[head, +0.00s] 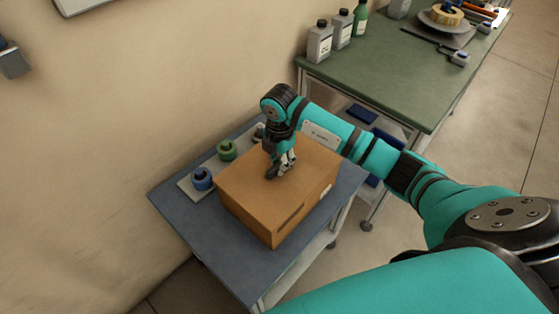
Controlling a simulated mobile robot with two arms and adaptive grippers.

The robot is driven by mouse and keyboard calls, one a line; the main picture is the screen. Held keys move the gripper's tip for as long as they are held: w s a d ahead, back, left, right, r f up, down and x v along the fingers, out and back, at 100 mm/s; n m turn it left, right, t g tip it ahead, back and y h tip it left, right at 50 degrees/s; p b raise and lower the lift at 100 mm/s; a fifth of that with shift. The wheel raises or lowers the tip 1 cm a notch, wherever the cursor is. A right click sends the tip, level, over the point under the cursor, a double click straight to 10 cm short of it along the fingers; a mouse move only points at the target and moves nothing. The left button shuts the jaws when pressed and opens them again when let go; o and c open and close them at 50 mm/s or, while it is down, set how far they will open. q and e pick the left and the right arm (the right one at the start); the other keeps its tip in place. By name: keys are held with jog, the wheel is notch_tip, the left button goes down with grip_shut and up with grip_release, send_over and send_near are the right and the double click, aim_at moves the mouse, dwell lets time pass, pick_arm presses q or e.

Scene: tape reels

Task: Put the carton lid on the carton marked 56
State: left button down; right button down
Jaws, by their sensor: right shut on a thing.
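A brown cardboard carton (247,208) stands on the blue-grey top of a small cart. Its top is covered by a flat brown surface, which looks like the carton lid (240,181). The seam between lid and carton is too small to make out, so I cannot tell whether the lid is fully seated. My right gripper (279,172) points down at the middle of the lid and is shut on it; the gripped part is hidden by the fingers. A dark slot shows in the carton's front side. No number 56 is readable. My left gripper is not in view.
On the cart (181,220), left of the carton, a blue reel (202,179) and a green reel (227,150) sit on a grey tray. A green-topped table (400,90) with bottles (320,42) and tools stands behind right. The wall is close on the left.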

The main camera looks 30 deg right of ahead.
aim_at(279, 162)
jog(key=c, duration=1.1)
grip_release()
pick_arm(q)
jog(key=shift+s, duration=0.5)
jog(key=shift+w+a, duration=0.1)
pick_arm(e)
jog(key=shift+r, duration=0.1)
jog(key=shift+r, duration=0.25)
notch_tip(279, 162, up, 11)
jog(key=shift+r, duration=0.2)
jog(key=shift+s+f, duration=0.1)
